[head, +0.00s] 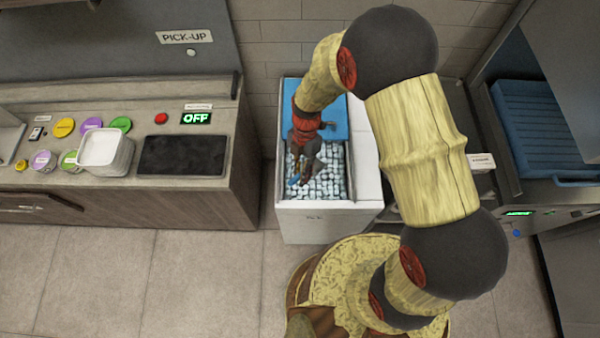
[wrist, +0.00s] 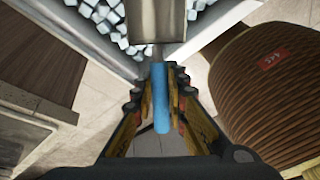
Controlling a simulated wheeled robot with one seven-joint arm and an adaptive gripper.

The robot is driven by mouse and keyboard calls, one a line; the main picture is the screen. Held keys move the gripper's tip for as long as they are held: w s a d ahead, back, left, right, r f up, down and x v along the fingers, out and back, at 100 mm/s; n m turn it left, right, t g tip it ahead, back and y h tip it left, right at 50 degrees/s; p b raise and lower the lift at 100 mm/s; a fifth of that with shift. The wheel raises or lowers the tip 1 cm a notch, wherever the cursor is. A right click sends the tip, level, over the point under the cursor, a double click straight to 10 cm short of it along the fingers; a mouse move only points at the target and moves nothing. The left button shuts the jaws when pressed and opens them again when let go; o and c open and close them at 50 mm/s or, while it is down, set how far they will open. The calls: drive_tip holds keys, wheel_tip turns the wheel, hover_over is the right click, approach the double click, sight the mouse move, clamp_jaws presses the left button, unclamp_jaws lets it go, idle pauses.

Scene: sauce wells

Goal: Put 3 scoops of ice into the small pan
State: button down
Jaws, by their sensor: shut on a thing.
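My gripper (head: 303,168) is over the open front part of the ice bin (head: 328,228). In the wrist view my gripper (wrist: 161,85) is shut on the blue handle of a metal scoop (wrist: 157,22). The scoop's metal part points toward the bin, with ice cubes (wrist: 108,18) beyond and beside it. Whether the scoop holds ice is hidden. Ice (head: 325,182) fills the bin's opening in the head view. I cannot make out a small pan for certain; a stack of white square containers (head: 105,152) stands on the left counter.
The bin's blue lid (head: 330,115) covers its rear part. The left counter (head: 225,140) holds coloured round lids, a dark panel (head: 182,155), a red button and a green OFF display. A machine with a blue rack (head: 540,130) stands at the right. Floor at lower left is clear.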

drive_tip(key=shift+w+d+f+b, duration=0.45)
drive_tip(key=shift+f+b, duration=0.35)
drive_tip(key=shift+f, duration=0.8)
drive_tip(key=shift+w+d+f+b, duration=0.4)
drive_tip(key=shift+f+b, duration=0.4)
drive_tip(key=shift+f, duration=0.8)
drive_tip(key=shift+w+d+f+b, duration=0.4)
drive_tip(key=shift+f+b, duration=0.4)
drive_tip(key=shift+f, duration=0.8)
drive_tip(key=shift+w+d+f, duration=0.15)
drive_tip(key=shift+w, duration=0.1)
drive_tip(key=shift+r+p, duration=0.3)
drive_tip(key=shift+p, duration=0.2)
drive_tip(key=s+a+r+t+h+p, duration=0.2)
drive_tip(key=s+a+r+p, duration=0.2)
drive_tip(key=r+p, duration=0.2)
drive_tip(key=shift+s+r+t, duration=0.15)
drive_tip(key=shift+r+t, duration=0.25)
drive_tip(key=shift+r, duration=0.45)
drive_tip(key=shift+r, duration=0.1)
